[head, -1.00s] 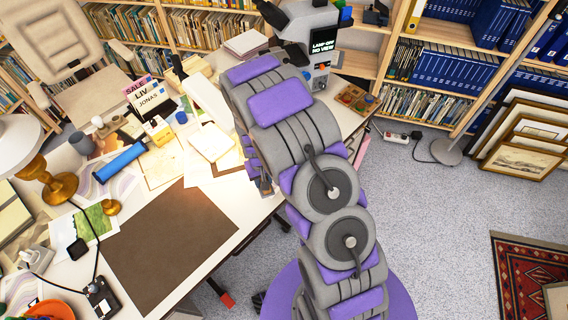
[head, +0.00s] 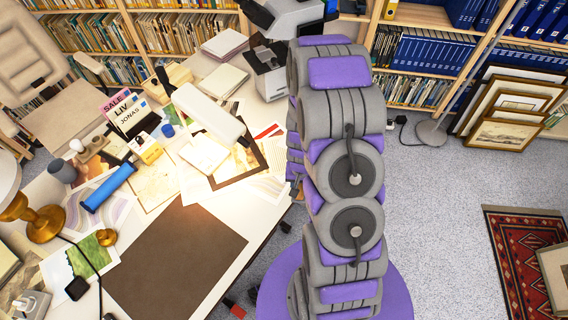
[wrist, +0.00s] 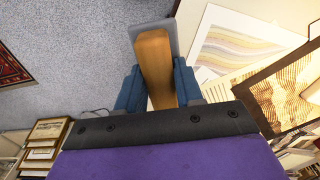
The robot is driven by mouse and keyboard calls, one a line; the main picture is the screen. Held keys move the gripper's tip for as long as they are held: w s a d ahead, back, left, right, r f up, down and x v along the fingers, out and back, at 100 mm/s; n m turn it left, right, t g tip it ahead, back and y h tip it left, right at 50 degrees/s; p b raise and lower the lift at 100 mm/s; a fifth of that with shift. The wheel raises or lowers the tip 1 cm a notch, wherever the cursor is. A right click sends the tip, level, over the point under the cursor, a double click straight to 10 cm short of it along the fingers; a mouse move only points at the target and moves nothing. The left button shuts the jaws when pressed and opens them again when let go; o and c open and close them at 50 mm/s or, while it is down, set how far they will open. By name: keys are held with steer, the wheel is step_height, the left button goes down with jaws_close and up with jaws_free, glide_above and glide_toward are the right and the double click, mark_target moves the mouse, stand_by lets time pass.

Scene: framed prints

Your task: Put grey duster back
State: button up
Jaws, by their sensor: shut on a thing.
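In the wrist view my gripper (wrist: 157,82) has its blue fingers closed on both sides of a tan wooden piece with a grey edge at its far end. This looks like the grey duster (wrist: 153,58); the rest of it is hidden or cut off. It is held above the grey floor, beside the table edge. In the head view my arm hides most of the gripper, and the duster cannot be made out clearly there.
The table holds a brown mat (head: 172,262), a dark empty-looking frame (head: 258,160), a blue roll (head: 108,187), a brass lamp (head: 42,222) and papers. Framed prints (head: 505,110) lean at the right by the bookcase. A red rug (head: 530,250) lies on open carpet.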

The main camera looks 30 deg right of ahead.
steer(key=w, duration=0.3)
steer(key=w+b, duration=0.1)
steer(key=w, duration=0.3)
steer(key=w+f, duration=0.1)
steer(key=w, duration=0.3)
steer(key=shift+w+d, duration=0.1)
steer(key=shift+d, duration=0.25)
steer(key=shift+w+d+f+b, duration=0.15)
steer(key=shift+w+d+b, duration=0.15)
steer(key=shift+w, duration=0.2)
step_height(320, 180, down, 4)
steer(key=shift+a+r+b, duration=0.1)
steer(key=shift+r+b, duration=0.05)
steer(key=shift+b, duration=0.45)
steer(key=shift+r, duration=0.1)
steer(key=shift+a, duration=0.1)
steer(key=o, duration=1)
